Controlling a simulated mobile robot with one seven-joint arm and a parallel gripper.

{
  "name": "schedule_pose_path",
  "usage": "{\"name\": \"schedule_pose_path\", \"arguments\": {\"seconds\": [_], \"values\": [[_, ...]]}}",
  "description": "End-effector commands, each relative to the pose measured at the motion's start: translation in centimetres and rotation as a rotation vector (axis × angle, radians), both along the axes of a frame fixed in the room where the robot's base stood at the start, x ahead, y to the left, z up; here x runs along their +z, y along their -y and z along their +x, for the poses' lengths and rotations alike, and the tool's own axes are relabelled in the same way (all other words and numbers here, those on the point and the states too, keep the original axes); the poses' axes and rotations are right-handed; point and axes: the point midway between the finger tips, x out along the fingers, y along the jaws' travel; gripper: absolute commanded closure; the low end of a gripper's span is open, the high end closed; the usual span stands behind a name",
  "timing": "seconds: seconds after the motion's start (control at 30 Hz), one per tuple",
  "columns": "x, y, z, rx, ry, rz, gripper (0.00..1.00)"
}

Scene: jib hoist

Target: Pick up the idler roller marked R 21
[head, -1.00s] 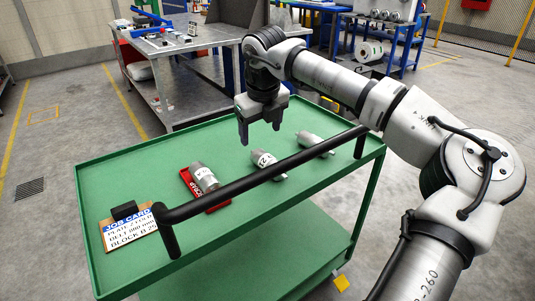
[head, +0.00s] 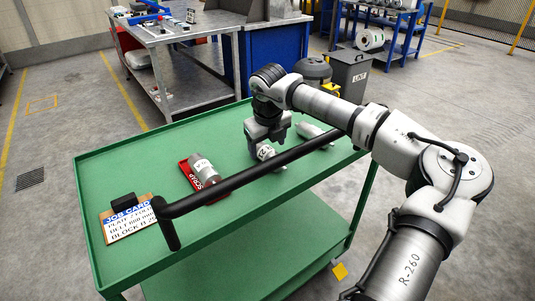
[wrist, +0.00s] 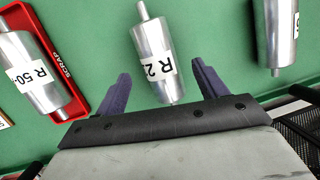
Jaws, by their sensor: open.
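The middle roller, a silver cylinder with thin end shafts, lies on the green cart top; its white label reads "R 2" in the wrist view (wrist: 152,50), the rest unclear. In the head view its label end (head: 266,153) shows below my gripper (head: 267,140), which hides the rest. My gripper is open, and in the wrist view its two dark fingers (wrist: 162,72) stand either side of the roller's near end, with gaps. Another roller (wrist: 30,70), marked "R 50" and more, lies in a red tray lettered SCRAP (wrist: 62,62). A third roller (wrist: 281,30) lies right, its label cut off.
The cart (head: 130,180) has a raised rim and a black handle bar (head: 235,180) across the near side, close to my gripper. A job card (head: 128,218) with a black block lies at the left end. The cart's far left is bare.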

Motion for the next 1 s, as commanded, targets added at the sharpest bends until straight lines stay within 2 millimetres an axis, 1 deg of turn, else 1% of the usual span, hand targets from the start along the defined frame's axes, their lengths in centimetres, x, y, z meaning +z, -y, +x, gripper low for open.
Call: {"name": "schedule_pose_path", "arguments": {"seconds": [0.1,0.2,0.4,0.43,0.87,0.9,1.0], "values": [[-1.8,-0.1,0.5,0.001,-0.002,0.002,0.29],[-2.8,-0.1,0.8,0.001,-0.002,0.001,0.29],[-3.1,-0.1,0.9,0.001,0.0,0.0,0.29],[-3.1,-0.1,0.9,0.001,0.0,0.0,0.3],[-3.1,-0.1,0.8,0.001,0.0,0.0,0.86],[-3.0,-0.1,0.8,0.001,0.0,0.0,0.88],[-3.0,-0.1,0.9,0.001,0.001,0.0,0.88]]}}
